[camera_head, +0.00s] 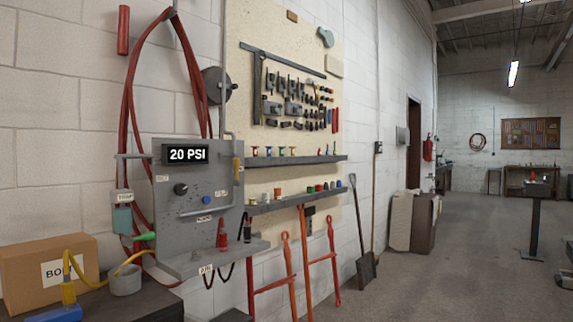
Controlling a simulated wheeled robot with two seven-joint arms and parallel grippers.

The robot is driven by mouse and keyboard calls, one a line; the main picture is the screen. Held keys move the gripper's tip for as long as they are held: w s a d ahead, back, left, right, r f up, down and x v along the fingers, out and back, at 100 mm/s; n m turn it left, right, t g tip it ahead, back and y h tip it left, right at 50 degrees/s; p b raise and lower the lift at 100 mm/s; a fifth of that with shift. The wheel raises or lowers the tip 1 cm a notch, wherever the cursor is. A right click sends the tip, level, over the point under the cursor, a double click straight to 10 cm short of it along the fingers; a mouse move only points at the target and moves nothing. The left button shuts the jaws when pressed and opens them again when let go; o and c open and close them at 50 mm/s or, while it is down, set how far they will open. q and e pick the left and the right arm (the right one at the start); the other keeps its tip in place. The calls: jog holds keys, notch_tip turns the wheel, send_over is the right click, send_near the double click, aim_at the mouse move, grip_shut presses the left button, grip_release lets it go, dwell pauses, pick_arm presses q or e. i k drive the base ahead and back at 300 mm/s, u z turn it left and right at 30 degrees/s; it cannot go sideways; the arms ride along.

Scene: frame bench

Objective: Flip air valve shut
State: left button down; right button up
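A grey panel (180,225) with a black display reading "20 PSI" (187,155) stands against the wall at left of centre in the head view. I cannot tell from the tiny labels which of these is the air valve. Red hoses (126,90) loop above and beside the panel. Neither of my grippers is in view.
A cardboard box (45,265), a grey ring-shaped cup (126,281) and a yellow cable (98,282) are at lower left. A small red cone-like item (221,234) stands on the panel's shelf. Shelves (295,161), long red tools (289,275) and a shovel (364,262) are to the right. Floor (450,265) is open.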

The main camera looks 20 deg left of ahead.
aim_at(237, 171)
jog(key=z, duration=0.1)
jog(key=i, duration=0.85)
jog(key=u, duration=0.25)
jog(key=i, duration=2.55)
jog(key=u, duration=1.3)
jog(key=i, duration=0.3)
